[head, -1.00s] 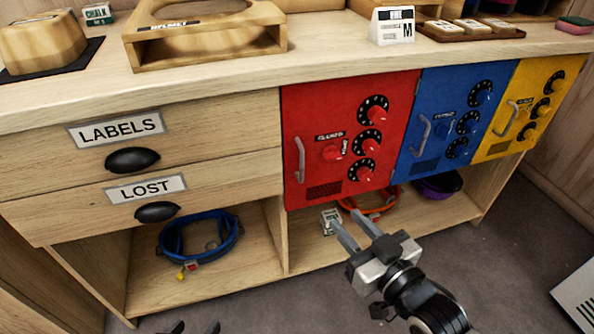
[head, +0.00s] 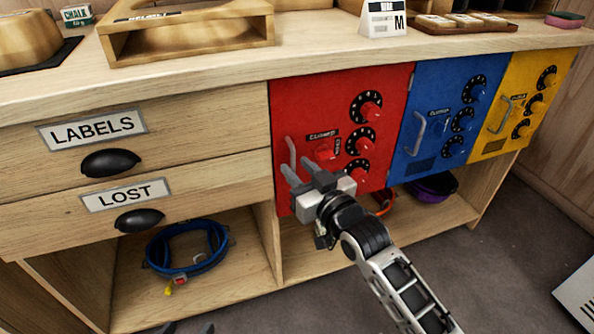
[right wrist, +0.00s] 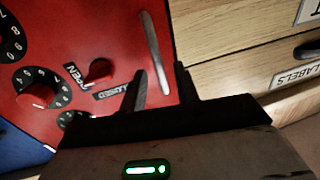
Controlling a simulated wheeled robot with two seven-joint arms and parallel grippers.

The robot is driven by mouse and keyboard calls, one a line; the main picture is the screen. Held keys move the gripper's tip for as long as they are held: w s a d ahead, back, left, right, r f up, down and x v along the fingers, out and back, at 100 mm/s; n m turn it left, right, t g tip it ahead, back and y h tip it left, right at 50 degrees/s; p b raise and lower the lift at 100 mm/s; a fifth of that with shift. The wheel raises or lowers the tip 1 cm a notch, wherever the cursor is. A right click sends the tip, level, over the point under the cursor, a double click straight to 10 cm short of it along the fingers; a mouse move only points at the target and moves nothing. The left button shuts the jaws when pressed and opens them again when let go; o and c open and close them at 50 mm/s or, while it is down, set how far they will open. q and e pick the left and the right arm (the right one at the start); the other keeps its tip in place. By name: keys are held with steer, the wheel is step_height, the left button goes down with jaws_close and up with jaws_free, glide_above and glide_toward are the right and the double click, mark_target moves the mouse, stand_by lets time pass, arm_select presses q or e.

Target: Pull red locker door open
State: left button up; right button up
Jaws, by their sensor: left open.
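The red locker door (head: 320,104) is shut, set in the front of the wooden counter. Its pale bar handle (head: 291,152) stands upright near the door's left edge. A red latch knob with "OPEN" and "CLOSED" labels shows in the right wrist view (right wrist: 98,70). My right gripper (head: 294,164) is open, its fingertips near the lower end of the handle. In the right wrist view the handle (right wrist: 155,50) lies ahead, in line with the gap between the fingers; I cannot tell whether they touch it. Only the dark fingertips of my left gripper (head: 188,329) show at the bottom edge, open and empty.
Blue (head: 437,115) and yellow (head: 518,105) locker doors are to the right. Drawers labelled "LABELS" and "LOST" (head: 160,191) are to the left. A blue harness (head: 190,252) lies on the lower shelf. The floor in front is mostly clear.

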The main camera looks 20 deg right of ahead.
steer(key=shift+w+a, duration=0.15)
steer(key=shift+w, duration=0.4)
arm_select(q)
steer(key=shift+d+r, duration=0.1)
steer(key=shift+r, duration=0.3)
arm_select(e)
jaws_close()
arm_select(q)
steer(key=shift+f, duration=0.1)
arm_select(e)
steer(key=shift+s, duration=0.1)
